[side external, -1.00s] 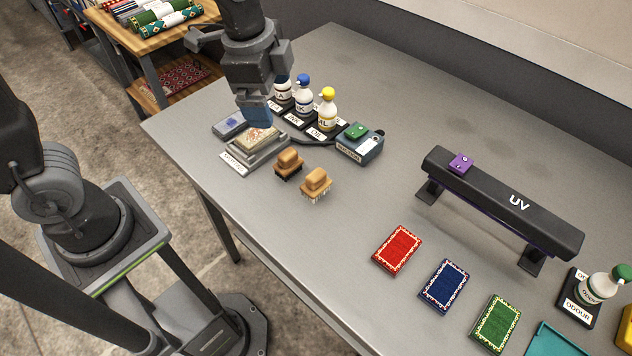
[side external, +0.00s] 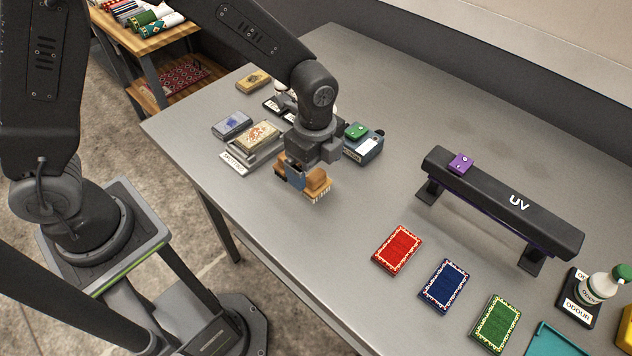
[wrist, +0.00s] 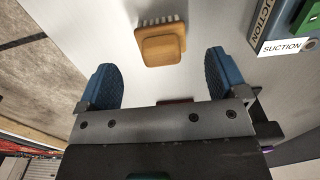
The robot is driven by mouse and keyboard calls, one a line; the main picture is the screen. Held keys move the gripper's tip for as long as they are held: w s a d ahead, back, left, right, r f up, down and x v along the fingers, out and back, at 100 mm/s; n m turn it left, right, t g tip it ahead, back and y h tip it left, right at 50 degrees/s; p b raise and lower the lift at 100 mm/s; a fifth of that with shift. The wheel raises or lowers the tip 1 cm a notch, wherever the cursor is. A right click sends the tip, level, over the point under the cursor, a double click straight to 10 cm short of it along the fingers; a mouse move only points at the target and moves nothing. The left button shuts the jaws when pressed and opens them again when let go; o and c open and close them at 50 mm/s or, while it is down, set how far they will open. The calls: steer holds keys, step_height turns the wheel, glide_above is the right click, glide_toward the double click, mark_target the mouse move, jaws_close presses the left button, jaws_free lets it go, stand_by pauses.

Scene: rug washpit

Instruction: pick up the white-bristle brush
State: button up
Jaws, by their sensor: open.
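The white-bristle brush (side external: 318,183) stands on the grey table, with a tan wooden block on top and pale bristles below. In the wrist view the brush (wrist: 161,46) is just ahead of my gripper (wrist: 161,68), centred between the two blue fingers, which are apart with nothing held. In the side view my gripper (side external: 294,174) is low over the brushes, just left of the white-bristle one. The other, dark-bristle brush is mostly hidden behind my gripper; a brown sliver (wrist: 175,101) shows in the wrist view.
A grey box (side external: 362,147) labelled SUCTION in the wrist view stands behind, with a green piece on top. A rug tray (side external: 258,152) is to the left. A UV bar (side external: 500,200) and red, blue and green rugs lie right. Table between is clear.

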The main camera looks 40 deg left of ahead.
mark_target(316, 174)
steer(key=shift+f, duration=2.75)
steer(key=shift+c, duration=0.2)
steer(key=c, duration=1)
steer(key=shift+r, duration=0.15)
step_height(316, 174, up, 4)
steer(key=shift+w+r, duration=0.1)
steer(key=a+r, duration=0.2)
steer(key=a, duration=0.2)
steer(key=a+r, duration=0.2)
steer(key=a, duration=0.1)
steer(key=s+a+r, duration=0.1)
steer(key=a+r, duration=0.1)
steer(key=a, duration=0.2)
steer(key=shift+a+r, duration=0.3)
steer(key=shift+r, duration=0.05)
